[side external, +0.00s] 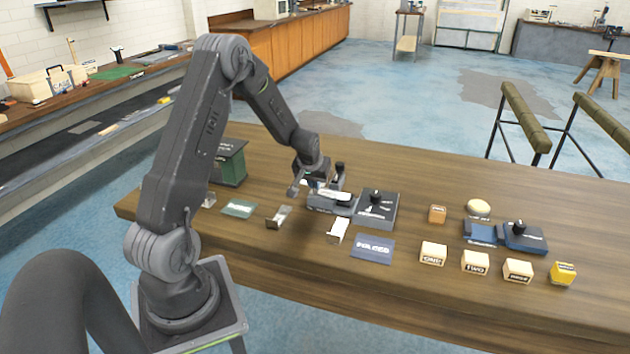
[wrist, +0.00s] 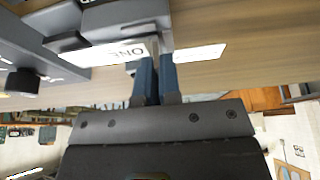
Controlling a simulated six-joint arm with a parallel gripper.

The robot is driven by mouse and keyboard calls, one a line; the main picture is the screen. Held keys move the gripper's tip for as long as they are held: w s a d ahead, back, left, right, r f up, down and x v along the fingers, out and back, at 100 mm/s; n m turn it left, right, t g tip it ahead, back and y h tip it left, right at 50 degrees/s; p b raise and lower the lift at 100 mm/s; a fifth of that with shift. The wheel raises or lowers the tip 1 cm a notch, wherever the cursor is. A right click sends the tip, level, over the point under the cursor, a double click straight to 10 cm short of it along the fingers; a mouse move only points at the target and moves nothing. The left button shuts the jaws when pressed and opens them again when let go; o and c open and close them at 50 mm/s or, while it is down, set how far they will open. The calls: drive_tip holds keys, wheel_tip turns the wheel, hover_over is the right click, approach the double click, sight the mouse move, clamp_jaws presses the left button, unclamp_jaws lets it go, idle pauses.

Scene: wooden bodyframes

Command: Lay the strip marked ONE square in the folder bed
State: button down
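The white strip marked ONE (wrist: 125,53) crosses behind my fingertips in the wrist view, its lettering upside down there. My gripper (wrist: 156,68) has its two blue fingers close together at a small grey upright piece at the strip's middle, and appears shut on it. In the side view my gripper (side external: 312,186) is low over the grey folder bed (side external: 330,208), with white showing there. The wrist view shows the grey folder parts (wrist: 115,22) right beside the strip. Whether the strip touches the bed is hidden.
A grey box with a black knob (side external: 376,212) adjoins the bed. Nearby are a small stand with a white strip (side external: 339,230), another stand (side external: 278,216), a blue mat (side external: 372,248) and a green mat (side external: 238,208). Lettered blocks (side external: 475,262) and a blue device (side external: 500,235) stand right.

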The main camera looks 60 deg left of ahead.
drive_tip(key=shift+f, duration=0.15)
drive_tip(key=c, duration=1.2)
unclamp_jaws()
drive_tip(key=shift+c, duration=0.2)
drive_tip(key=v, duration=1.4)
drive_tip(key=shift+w, duration=0.1)
drive_tip(key=s+d+r+m+t+h, duration=0.1)
drive_tip(key=s+d+r+m, duration=0.3)
drive_tip(key=d, duration=0.7)
drive_tip(key=s+d+r+m+t+h, duration=0.15)
drive_tip(key=s+d+r, duration=0.4)
drive_tip(key=d, duration=0.65)
drive_tip(key=s+d+m, duration=0.3)
drive_tip(key=s+d, duration=0.3)
drive_tip(key=shift+s+r+h, duration=0.35)
drive_tip(key=shift+r, duration=0.05)
